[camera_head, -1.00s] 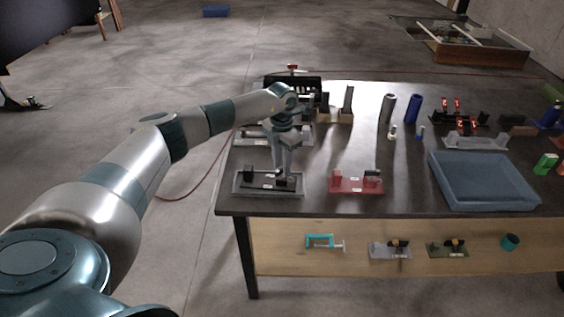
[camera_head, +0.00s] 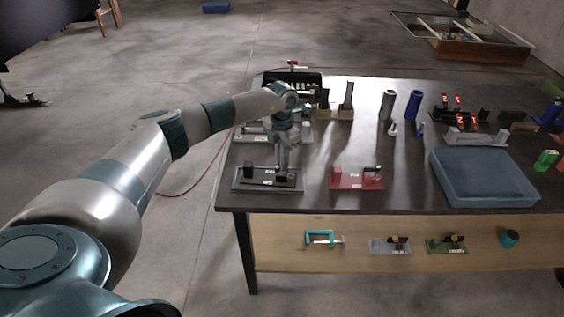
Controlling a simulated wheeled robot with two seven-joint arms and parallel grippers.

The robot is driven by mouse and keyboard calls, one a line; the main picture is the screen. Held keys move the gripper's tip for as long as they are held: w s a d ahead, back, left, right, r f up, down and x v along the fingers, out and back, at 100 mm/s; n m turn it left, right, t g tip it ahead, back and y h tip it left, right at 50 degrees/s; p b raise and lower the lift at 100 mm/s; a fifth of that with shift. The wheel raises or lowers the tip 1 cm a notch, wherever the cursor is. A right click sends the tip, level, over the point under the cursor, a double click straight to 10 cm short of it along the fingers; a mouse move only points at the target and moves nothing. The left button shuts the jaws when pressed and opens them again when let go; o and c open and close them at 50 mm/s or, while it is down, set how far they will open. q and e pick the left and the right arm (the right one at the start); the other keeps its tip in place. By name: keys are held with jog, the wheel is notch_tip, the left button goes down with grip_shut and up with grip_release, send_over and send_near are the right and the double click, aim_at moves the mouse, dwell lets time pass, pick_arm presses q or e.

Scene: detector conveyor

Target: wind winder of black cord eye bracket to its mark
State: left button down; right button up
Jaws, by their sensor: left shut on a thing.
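A device on a grey base plate (camera_head: 243,186) lies at the table's front left corner. It carries a black block (camera_head: 248,169) on its left, which may be the black cord eye bracket, and white labels. My left gripper (camera_head: 282,172) points down at the right part of this device and is shut on a small part there, probably its winder. The fingers hide most of that part, and its mark is too small to make out. My right gripper is not in view.
A red device (camera_head: 350,180) stands just right on the dark table (camera_head: 310,203). A blue-grey tray (camera_head: 487,200) is farther right. Upright cylinders, including a blue one (camera_head: 413,105), and several fixtures stand behind. A lower wooden shelf (camera_head: 370,263) holds small items.

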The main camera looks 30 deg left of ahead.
pick_arm(q)
jog(key=m+b, duration=0.6)
jog(key=b, duration=0.1)
jog(key=shift+f, duration=0.2)
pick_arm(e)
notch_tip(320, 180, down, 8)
pick_arm(q)
jog(key=m+b, duration=0.2)
jog(key=m, duration=0.1)
jog(key=shift+r+b, duration=0.25)
jog(key=shift+b, duration=0.1)
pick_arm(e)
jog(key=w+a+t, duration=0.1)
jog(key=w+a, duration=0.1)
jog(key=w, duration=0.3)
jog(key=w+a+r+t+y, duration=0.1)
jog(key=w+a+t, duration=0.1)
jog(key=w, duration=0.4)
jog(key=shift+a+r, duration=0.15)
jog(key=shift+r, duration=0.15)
pick_arm(q)
jog(key=c, duration=1.9)
grip_release()
jog(key=shift+o, duration=0.2)
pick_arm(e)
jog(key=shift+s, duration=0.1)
